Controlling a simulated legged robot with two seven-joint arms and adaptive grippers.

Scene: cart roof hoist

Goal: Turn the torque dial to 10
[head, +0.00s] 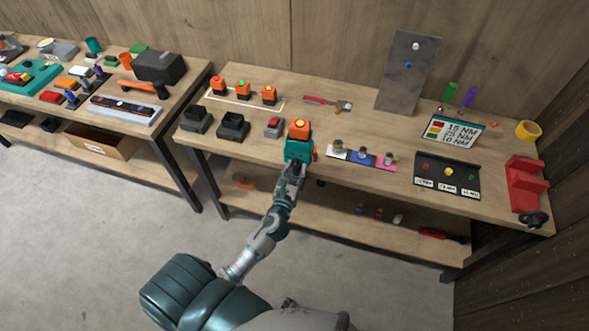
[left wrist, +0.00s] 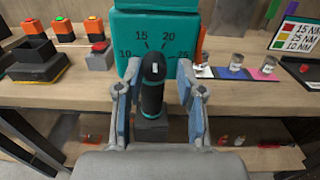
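The teal torque unit (head: 298,149) stands at the front edge of the bench, with an orange block on top. Its front panel (left wrist: 157,22) carries the marks 10, 15, 20 and 25. The black dial handle (left wrist: 153,68) has a small white mark and points about straight up, between 15 and 20. My left gripper (head: 291,170) is in front of the unit. In the left wrist view its fingers (left wrist: 158,78) are open on both sides of the handle, with gaps showing. My right gripper is not in view.
Colored pads with metal parts (head: 362,157) lie right of the unit. A red-button box (head: 273,126) and black trays (head: 233,126) stand left. A red vise (head: 527,185) is at far right.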

